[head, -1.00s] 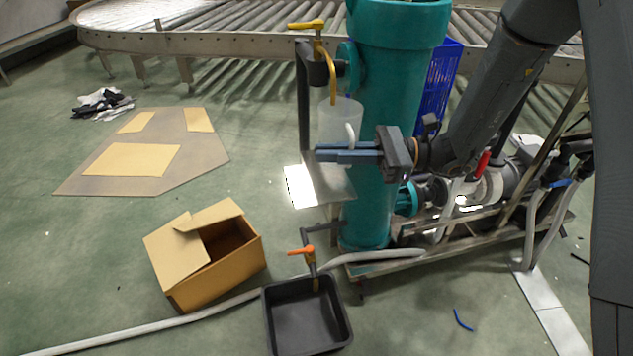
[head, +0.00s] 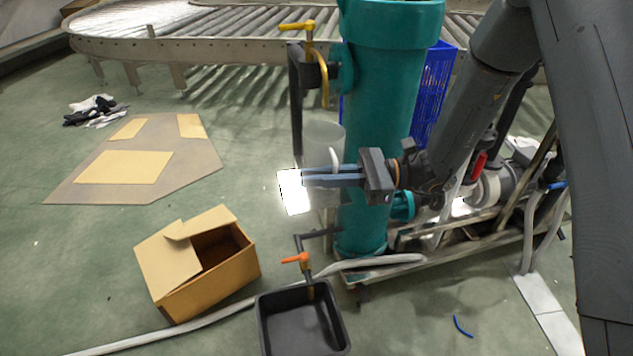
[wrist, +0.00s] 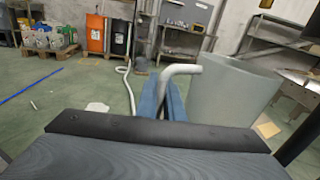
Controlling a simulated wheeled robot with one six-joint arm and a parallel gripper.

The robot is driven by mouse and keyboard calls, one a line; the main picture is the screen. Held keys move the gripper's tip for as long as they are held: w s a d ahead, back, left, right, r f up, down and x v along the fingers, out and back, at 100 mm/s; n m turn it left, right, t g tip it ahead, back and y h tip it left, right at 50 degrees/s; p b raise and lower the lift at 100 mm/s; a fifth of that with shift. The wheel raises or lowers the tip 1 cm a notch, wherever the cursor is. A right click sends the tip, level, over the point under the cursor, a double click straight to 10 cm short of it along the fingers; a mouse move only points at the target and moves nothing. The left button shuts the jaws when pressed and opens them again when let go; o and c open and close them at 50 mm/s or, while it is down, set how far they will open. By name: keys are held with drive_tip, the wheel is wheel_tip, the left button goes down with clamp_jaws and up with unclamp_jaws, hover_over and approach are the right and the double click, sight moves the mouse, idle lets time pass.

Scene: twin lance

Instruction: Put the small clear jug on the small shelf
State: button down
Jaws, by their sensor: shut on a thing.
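The small clear jug (head: 322,140) is a frosted, pale cup with a white handle. It is upright beside the teal column. My gripper (head: 306,176) is shut on the jug's handle, its blue fingers crossing in front of the jug. In the wrist view the handle runs between the fingers (wrist: 165,95), and the jug (wrist: 232,95) stands to their right. The small shelf (head: 292,192) is a bright metal plate on the column's left side, partly hidden behind the fingers and jug. I cannot tell whether the jug's base touches it.
A yellow-handled tap (head: 310,28) with a yellow spout hangs above the jug. Below the shelf is an orange-handled tap (head: 300,258) over a black tub (head: 265,325). An open cardboard box (head: 180,265) stands left. The teal column (head: 380,110) is close behind my gripper.

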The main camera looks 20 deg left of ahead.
drive_tip(key=shift+f, duration=0.45)
drive_tip(key=shift+f, duration=0.1)
drive_tip(key=c, duration=1.9)
unclamp_jaws()
